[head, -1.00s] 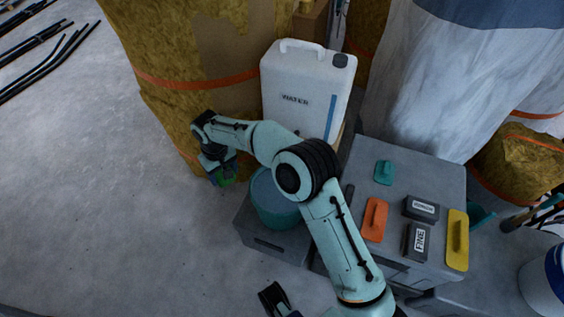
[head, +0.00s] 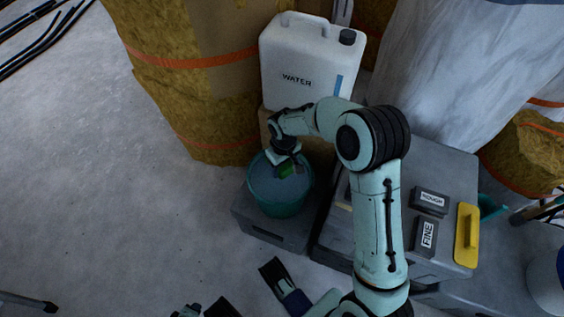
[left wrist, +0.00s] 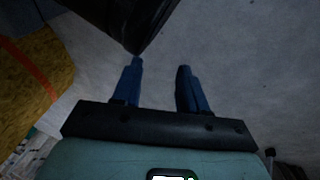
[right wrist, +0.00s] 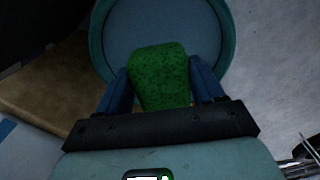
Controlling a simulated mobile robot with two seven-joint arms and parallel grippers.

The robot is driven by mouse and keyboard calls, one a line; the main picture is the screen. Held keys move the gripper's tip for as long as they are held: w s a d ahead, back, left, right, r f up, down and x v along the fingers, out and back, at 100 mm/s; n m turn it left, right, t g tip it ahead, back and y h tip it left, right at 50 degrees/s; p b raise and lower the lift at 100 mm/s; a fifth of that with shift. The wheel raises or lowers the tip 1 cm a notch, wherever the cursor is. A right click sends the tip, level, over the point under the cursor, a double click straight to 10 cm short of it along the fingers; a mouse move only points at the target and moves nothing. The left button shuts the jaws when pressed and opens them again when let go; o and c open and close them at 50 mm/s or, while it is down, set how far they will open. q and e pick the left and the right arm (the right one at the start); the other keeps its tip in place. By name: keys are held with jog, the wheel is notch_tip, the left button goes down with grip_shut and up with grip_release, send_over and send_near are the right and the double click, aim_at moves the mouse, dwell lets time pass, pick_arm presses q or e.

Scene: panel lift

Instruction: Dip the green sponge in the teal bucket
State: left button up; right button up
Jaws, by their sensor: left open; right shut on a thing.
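The teal bucket (head: 283,203) stands on a dark grey box, with greyish water visible inside. My right gripper (head: 287,168) is over the bucket's opening, shut on the green sponge (head: 286,171). In the right wrist view the sponge (right wrist: 160,76) sits between the two blue fingers, in front of the bucket's round opening (right wrist: 226,40). I cannot tell whether the sponge touches the water. My left gripper (left wrist: 160,85) is open and empty, pointing at grey floor in the left wrist view.
A white water jug (head: 305,65) stands just behind the bucket. To the right a grey case (head: 447,165) holds blocks marked rough (head: 430,201) and fine (head: 426,236) and a yellow float (head: 467,236). Wrapped insulation (head: 190,80) stands at left. The floor (head: 120,210) left of the bucket is clear.

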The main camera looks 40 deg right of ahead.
pick_arm(q)
jog(key=s+a+f+g+b, duration=0.1)
jog(key=s+f+g+b, duration=0.2)
jog(key=s+f, duration=0.5)
jog(key=shift+s+a+n+g+b, duration=0.2)
jog(key=shift+s+n+g+b, duration=0.1)
jog(key=shift+s+b, duration=0.6)
pick_arm(e)
notch_tip(320, 180, down, 8)
jog(key=shift+r+p, duration=1.55)
jog(key=shift+r, duration=0.45)
notch_tip(320, 180, up, 2)
jog(key=shift+r+p, duration=0.1)
jog(key=shift+p, duration=0.75)
jog(key=shift+r+p, duration=0.6)
jog(key=shift+r, duration=0.3)
pick_arm(q)
jog(key=w+d+r+t, duration=0.2)
jog(key=w+r+t, duration=0.1)
jog(key=w+r, duration=0.4)
jog(key=shift+w+d+r+m, duration=0.3)
jog(key=shift+w+r+m, duration=0.1)
jog(key=shift+r, duration=0.85)
pick_arm(e)
jog(key=shift+r, duration=0.4)
